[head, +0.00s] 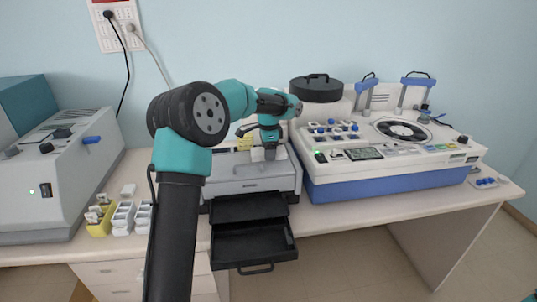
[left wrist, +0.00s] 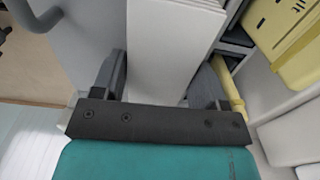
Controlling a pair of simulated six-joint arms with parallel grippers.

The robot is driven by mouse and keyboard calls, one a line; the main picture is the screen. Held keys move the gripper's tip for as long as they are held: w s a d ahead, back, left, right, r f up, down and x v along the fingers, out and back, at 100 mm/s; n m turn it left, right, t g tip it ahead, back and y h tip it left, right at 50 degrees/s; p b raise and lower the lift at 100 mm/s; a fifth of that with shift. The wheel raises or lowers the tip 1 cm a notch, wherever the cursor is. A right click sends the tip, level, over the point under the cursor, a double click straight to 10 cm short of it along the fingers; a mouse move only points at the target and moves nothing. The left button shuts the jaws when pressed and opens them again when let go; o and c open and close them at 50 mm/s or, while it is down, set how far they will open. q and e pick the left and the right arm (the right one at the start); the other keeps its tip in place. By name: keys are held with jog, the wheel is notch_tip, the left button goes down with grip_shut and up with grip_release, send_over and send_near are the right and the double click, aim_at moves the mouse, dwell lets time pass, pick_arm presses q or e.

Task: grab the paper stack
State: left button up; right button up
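The white paper stack (left wrist: 168,48) stands between the two fingers of my left gripper (left wrist: 160,85) in the left wrist view. The fingers are spread, one on each side of the stack. They are very close to its sides, and I cannot see a clear grip. In the head view my left gripper (head: 269,147) points down over the grey printer-like machine (head: 250,178). A small white part of the stack (head: 257,155) shows beside it, with the rest hidden by the gripper and arm. My right gripper is not in view.
Yellow holders (left wrist: 285,40) stand close to the right of the stack in the left wrist view. A black open drawer (head: 253,243) juts out in front of the machine. A large white and blue stainer (head: 390,165) stands to the right. Small racks (head: 123,218) sit at left.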

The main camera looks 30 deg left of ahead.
pick_arm(q)
jog(key=c, duration=0.5)
jog(key=shift+r, duration=0.2)
jog(key=shift+r, duration=1.65)
jog(key=s+d, duration=0.2)
jog(key=s, duration=0.2)
jog(key=s+d+r, duration=0.1)
jog(key=s+d, duration=0.2)
jog(key=s, duration=0.2)
jog(key=s+d, duration=0.3)
jog(key=s, duration=0.1)
jog(key=shift+s+d+r, duration=0.15)
jog(key=shift+s+d, duration=0.05)
jog(key=shift+s, duration=0.1)
